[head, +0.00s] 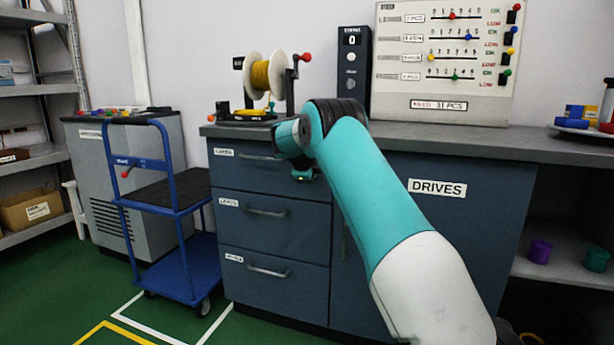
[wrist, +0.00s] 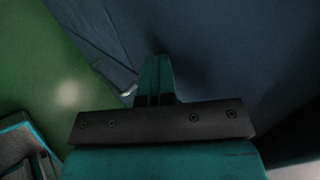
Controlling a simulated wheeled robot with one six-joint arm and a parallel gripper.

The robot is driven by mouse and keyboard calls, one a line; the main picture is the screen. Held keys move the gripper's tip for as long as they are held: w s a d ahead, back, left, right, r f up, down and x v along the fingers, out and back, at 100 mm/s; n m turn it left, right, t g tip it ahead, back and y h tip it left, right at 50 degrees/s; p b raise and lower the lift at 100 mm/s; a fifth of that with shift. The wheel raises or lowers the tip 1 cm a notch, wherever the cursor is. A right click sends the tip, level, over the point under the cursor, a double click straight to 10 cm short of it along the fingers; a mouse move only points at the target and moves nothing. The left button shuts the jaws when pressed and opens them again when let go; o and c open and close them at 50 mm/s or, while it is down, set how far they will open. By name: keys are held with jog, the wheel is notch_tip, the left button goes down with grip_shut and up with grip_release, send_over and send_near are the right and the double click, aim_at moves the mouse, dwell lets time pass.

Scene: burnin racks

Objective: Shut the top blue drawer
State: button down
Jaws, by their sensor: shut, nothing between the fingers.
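The top blue drawer (head: 235,172) is at the upper left of the blue cabinet, with a white label and a bar handle. Its front looks about flush with the two drawers below; a small gap cannot be ruled out. My gripper (head: 304,177) is in front of the drawer's right part, partly hidden by my wrist. In the wrist view my gripper (wrist: 155,75) is shut and empty, its fingertips close to a dark blue front (wrist: 225,50). I cannot tell whether they touch it. A drawer handle (wrist: 128,91) shows left of the fingers.
The grey worktop (head: 470,146) above the drawers holds a yellow wire spool (head: 262,77), a dark display box (head: 354,60) and a counter board (head: 450,60). A blue cart (head: 180,240) stands left of the cabinet. Green floor is clear at the front left.

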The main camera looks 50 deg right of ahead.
jog(key=shift+s+d+r, duration=0.1)
jog(key=shift+s+d, duration=0.1)
jog(key=shift+d, duration=0.25)
jog(key=s+a+r, duration=0.2)
jog(key=a+r, duration=0.1)
jog(key=a, duration=0.2)
jog(key=s+a+r+b, duration=0.1)
jog(key=s+a+r, duration=0.1)
jog(key=a, duration=0.4)
jog(key=shift+s+r, duration=0.15)
jog(key=shift+r, duration=0.65)
jog(key=shift+a, duration=0.2)
